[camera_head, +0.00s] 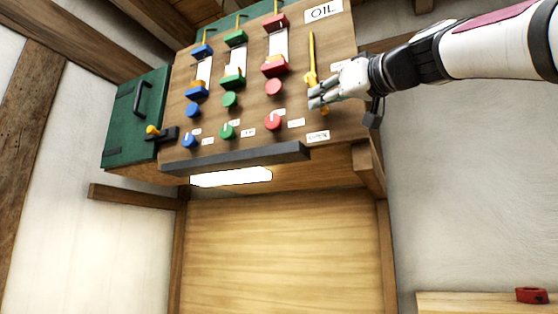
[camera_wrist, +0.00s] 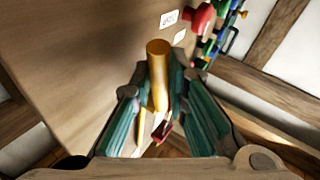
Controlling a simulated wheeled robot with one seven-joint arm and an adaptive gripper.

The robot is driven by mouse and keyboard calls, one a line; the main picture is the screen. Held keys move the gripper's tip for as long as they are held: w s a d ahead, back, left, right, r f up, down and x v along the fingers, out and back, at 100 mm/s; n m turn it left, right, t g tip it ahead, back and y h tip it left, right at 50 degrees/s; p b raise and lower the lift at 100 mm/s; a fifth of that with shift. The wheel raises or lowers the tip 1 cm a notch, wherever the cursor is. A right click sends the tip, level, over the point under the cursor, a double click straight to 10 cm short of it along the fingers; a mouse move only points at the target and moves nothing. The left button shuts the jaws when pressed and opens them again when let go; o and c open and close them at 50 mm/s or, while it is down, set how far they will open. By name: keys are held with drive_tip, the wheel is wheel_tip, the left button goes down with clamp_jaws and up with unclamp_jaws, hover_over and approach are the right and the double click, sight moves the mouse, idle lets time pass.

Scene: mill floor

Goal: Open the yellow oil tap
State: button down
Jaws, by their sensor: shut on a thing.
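The yellow oil tap shows in the head view as a slim upright yellow bar (camera_head: 312,55) on the wooden panel, below the OIL label (camera_head: 323,11). My gripper (camera_head: 317,97) is at the bar's lower end and hides part of it. A small yellow piece (camera_head: 325,109) shows just below the fingers. In the wrist view, a thick yellow rod (camera_wrist: 158,62) stands between the two fingers of my gripper (camera_wrist: 160,85), which are shut on it. A thinner yellow strip (camera_wrist: 141,130) shows farther down.
Blue (camera_head: 193,110), green (camera_head: 230,100) and red (camera_head: 273,87) knobs and sliders sit left of the tap. A dark ledge (camera_head: 235,158) juts out below the panel. A green box (camera_head: 135,117) is at the far left. A red object (camera_head: 531,295) lies at lower right.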

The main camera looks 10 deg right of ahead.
drive_tip(key=shift+w+a+f+m+t+b, duration=0.25)
drive_tip(key=shift+a+m+t+b, duration=0.1)
drive_tip(key=shift+b, duration=0.8)
drive_tip(key=shift+s+r, duration=0.1)
drive_tip(key=c, duration=1.8)
unclamp_jaws()
drive_tip(key=shift+s, duration=0.1)
drive_tip(key=shift+c, duration=0.2)
drive_tip(key=v, duration=1.2)
drive_tip(key=shift+f, duration=0.25)
